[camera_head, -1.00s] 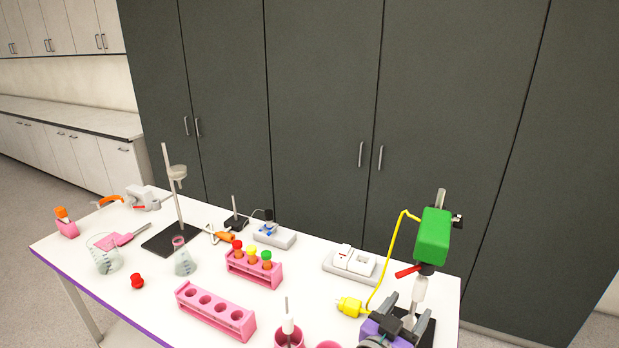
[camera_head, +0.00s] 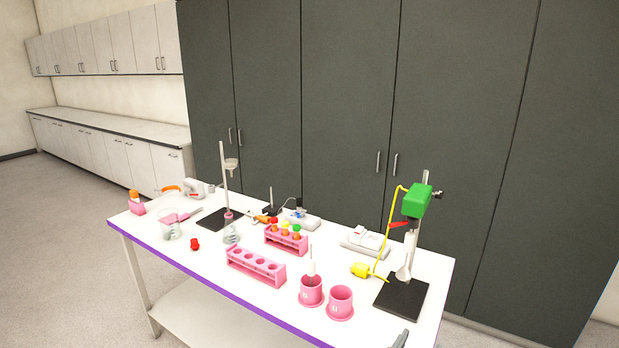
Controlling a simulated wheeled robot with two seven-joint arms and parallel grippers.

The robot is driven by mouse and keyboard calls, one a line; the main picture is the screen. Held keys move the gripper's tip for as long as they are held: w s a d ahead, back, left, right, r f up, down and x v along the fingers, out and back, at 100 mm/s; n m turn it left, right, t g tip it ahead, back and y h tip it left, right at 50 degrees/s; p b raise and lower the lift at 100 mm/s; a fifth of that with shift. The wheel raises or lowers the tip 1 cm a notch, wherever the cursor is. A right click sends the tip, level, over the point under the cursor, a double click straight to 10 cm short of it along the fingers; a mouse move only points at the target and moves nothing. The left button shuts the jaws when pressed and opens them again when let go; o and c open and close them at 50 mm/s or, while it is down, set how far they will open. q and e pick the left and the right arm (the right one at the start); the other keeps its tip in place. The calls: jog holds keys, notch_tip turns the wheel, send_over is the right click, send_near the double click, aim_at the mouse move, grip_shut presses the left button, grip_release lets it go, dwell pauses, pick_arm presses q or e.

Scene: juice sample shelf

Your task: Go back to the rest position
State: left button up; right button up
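My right gripper shows only as a dark grey finger (camera_head: 400,339) at the bottom edge of the head view, in front of the table's near right edge; whether it is open or shut does not show. My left gripper is not in view. The white lab table (camera_head: 205,262) with a purple front edge stands in front of me. On it, a pink rack (camera_head: 286,240) holds tubes with red, orange and green caps. A second pink rack (camera_head: 256,266) in front of it looks empty.
Two pink cups (camera_head: 311,291) (camera_head: 341,302) stand near the front edge, the left one with a white-and-grey tool in it. A stand with a green head (camera_head: 417,200) is at the right. Glass flasks (camera_head: 170,228) and a red cap (camera_head: 195,244) are at the left.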

jog(key=s+a+f+n+g+y, duration=0.1)
jog(key=a+f+n+g+y, duration=0.3)
jog(key=f, duration=0.9)
jog(key=s+a+f+g+y, duration=0.1)
jog(key=a+f+y, duration=0.3)
jog(key=f, duration=1)
jog(key=s+a+f+g+y, duration=0.2)
jog(key=s+f+g+y, duration=0.1)
jog(key=s+f, duration=0.3)
jog(key=s+a+f+g+y, duration=0.2)
jog(key=s+f+g, duration=0.3)
jog(key=s, duration=0.6)
jog(key=shift+s+a+f+n+y, duration=0.25)
jog(key=shift+a+f+n+y, duration=0.1)
jog(key=shift+f+y, duration=0.35)
